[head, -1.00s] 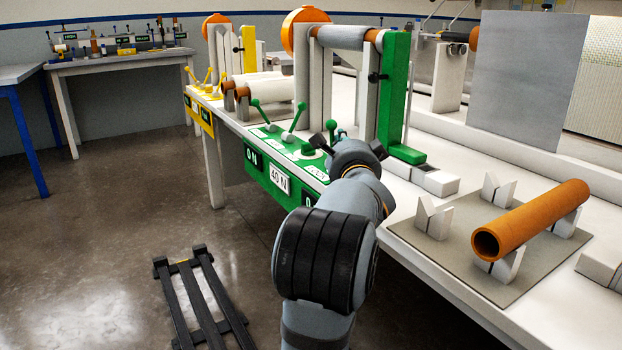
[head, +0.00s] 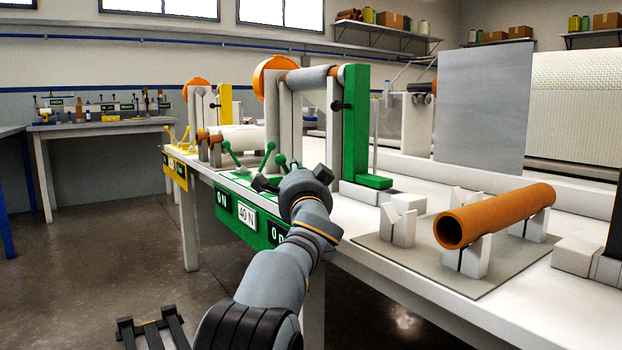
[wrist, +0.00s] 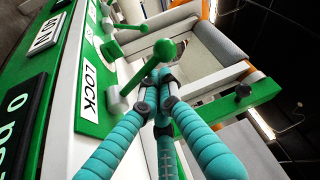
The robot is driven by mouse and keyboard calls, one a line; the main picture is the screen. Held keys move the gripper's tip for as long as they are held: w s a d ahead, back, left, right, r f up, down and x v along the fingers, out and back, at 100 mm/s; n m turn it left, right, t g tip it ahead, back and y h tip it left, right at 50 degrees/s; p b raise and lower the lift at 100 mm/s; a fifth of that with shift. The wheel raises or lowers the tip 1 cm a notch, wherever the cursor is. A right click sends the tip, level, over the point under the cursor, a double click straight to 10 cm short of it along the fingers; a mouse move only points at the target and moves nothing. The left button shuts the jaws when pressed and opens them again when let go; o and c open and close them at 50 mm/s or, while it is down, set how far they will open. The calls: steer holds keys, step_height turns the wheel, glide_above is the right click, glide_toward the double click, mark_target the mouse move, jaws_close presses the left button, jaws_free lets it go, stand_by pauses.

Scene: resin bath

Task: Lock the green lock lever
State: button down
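The green lock lever's ball knob (wrist: 165,48) is close in the wrist view, on a tilted stem rising beside the white LOCK label (wrist: 90,86). My gripper (wrist: 160,77) has teal ribbed fingers with dark tips drawn together right at the knob. The fingers look shut, with nothing visible between them; whether they touch the knob or stem is unclear. In the head view the lever's knob (head: 281,160) shows just beyond my wrist, which hides most of the fingers and the lever's base.
A green upright post (head: 356,120) rises behind my wrist. An orange tube (head: 495,213) rests on white V-blocks at the right.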

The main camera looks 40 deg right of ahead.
steer(key=shift+w, duration=0.1)
stand_by(0.3)
steer(key=shift+d+r, duration=0.15)
steer(key=shift+r, duration=0.05)
steer(key=s+d+v, duration=0.1)
steer(key=d+v, duration=0.1)
steer(key=v, duration=1.6)
steer(key=shift+s+d+r, duration=0.15)
steer(key=shift+s, duration=0.15)
steer(key=shift+w, duration=0.1)
